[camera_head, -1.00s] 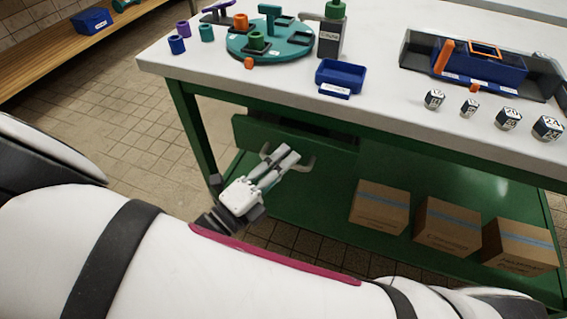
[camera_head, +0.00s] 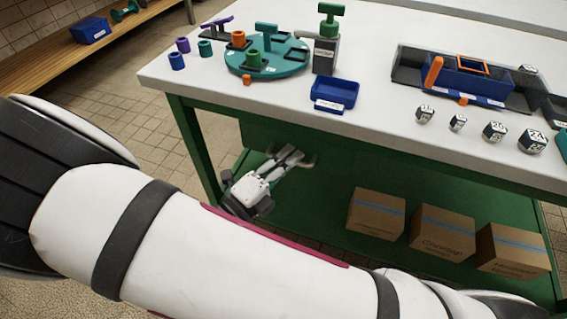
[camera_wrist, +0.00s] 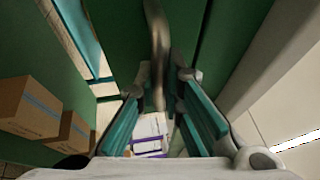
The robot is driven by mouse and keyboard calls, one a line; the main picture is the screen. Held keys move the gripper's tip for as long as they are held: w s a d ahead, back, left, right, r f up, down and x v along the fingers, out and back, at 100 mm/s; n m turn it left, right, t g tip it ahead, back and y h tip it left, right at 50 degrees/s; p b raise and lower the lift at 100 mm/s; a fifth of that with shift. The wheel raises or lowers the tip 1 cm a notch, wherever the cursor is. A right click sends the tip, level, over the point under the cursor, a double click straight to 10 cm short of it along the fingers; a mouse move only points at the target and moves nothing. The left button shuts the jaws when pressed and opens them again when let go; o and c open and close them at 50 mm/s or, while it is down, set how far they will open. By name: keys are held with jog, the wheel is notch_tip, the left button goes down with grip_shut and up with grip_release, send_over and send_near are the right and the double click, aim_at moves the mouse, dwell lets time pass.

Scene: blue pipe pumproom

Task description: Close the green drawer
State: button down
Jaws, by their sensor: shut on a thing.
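The green drawer's front (camera_head: 262,132) sits under the tabletop at the left end of the green workbench. No dark opening shows above it in the head view, and it looks flush or nearly flush with the frame. Its curved metal handle (camera_head: 312,161) sticks out at the front. My gripper (camera_head: 294,156) is at the handle, below the table edge. In the wrist view the handle (camera_wrist: 156,35) runs between the two fingers of my gripper (camera_wrist: 167,78), which are closed on it. The drawer's inside is hidden.
Cardboard boxes (camera_head: 375,213) stand on the green lower shelf. A wooden bench (camera_head: 60,50) is at the far left.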

jog(key=shift+w, duration=0.2)
jog(key=c, duration=2)
grip_release()
jog(key=shift+o, duration=0.2)
jog(key=v, duration=1.2)
